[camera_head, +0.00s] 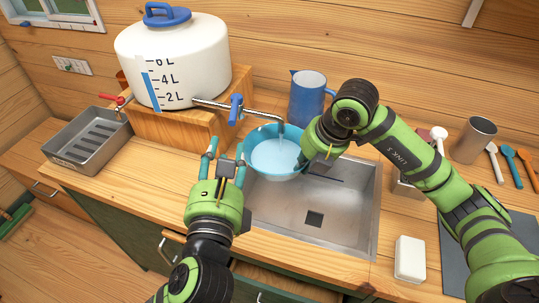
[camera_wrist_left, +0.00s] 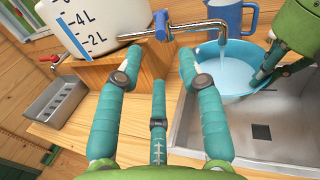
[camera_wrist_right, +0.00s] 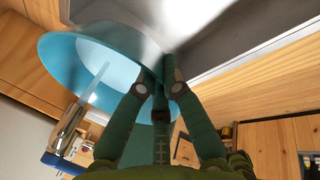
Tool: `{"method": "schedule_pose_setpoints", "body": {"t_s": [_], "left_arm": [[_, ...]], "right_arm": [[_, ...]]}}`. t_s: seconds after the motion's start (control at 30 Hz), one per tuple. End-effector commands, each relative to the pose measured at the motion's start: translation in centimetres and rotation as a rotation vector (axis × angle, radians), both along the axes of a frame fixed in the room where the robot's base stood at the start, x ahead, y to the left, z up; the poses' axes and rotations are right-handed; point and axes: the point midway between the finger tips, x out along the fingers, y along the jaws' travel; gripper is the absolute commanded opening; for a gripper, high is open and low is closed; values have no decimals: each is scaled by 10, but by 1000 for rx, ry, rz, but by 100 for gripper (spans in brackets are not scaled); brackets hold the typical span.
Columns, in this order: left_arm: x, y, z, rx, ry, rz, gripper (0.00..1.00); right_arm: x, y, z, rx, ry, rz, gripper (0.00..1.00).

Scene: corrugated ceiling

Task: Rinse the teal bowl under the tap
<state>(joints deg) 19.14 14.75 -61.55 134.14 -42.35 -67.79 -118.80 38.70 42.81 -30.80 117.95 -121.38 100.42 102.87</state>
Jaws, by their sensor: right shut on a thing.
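The teal bowl (camera_head: 250,140) is held over the sink (camera_head: 325,225) under the metal tap spout (camera_head: 265,118), with pale blue water in it. A stream from the spout runs into the bowl in the left wrist view (camera_wrist_left: 222,72). My right gripper (camera_head: 303,162) is shut on the bowl's right rim; the right wrist view shows its fingers (camera_wrist_right: 160,78) at the rim. My left gripper (camera_head: 224,158) is open and empty, left of the bowl and below the blue tap handle (camera_head: 236,110). The handle also shows beyond its fingers in the left wrist view (camera_wrist_left: 160,25).
A white water tank (camera_head: 185,55) stands on a wooden block at the back. A blue jug (camera_head: 307,95) stands behind the bowl. A metal tray (camera_head: 85,140) is at left. A white block (camera_head: 410,258) and utensils are at right. The sink's front is clear.

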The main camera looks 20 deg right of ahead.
Motion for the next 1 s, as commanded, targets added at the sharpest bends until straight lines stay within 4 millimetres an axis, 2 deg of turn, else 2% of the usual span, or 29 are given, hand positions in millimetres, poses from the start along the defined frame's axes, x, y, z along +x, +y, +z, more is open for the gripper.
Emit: {"method": "schedule_pose_setpoints", "body": {"t_s": [0.07, 0.1, 0.17, 0.2, 0.37, 0.8, 1.0], "left_arm": [[0, 0, 0, 0, 0, 0, 39], [0, 0, 0, 0, 0, 0, 31], [0, 0, 0, -5, 2, 1, 7], [0, -1, 0, -14, 4, 3, 0], [1, -8, -4, -142, 43, 31, 0], [-9, -46, -13, -908, 161, 165, 0], [-15, -55, -11, -1117, 166, 180, 0]], "right_arm": [[1, 0, 1, 1, -4, 0, 0], [1, 0, 1, 1, -4, 0, 0], [1, 0, 1, 1, -4, 0, 0], [1, 0, 1, 1, -4, 0, 0], [1, 0, 1, 1, -4, 0, 0], [1, 0, 1, 1, -4, 0, 0], [1, 0, 1, 1, -4, 0, 0]]}}
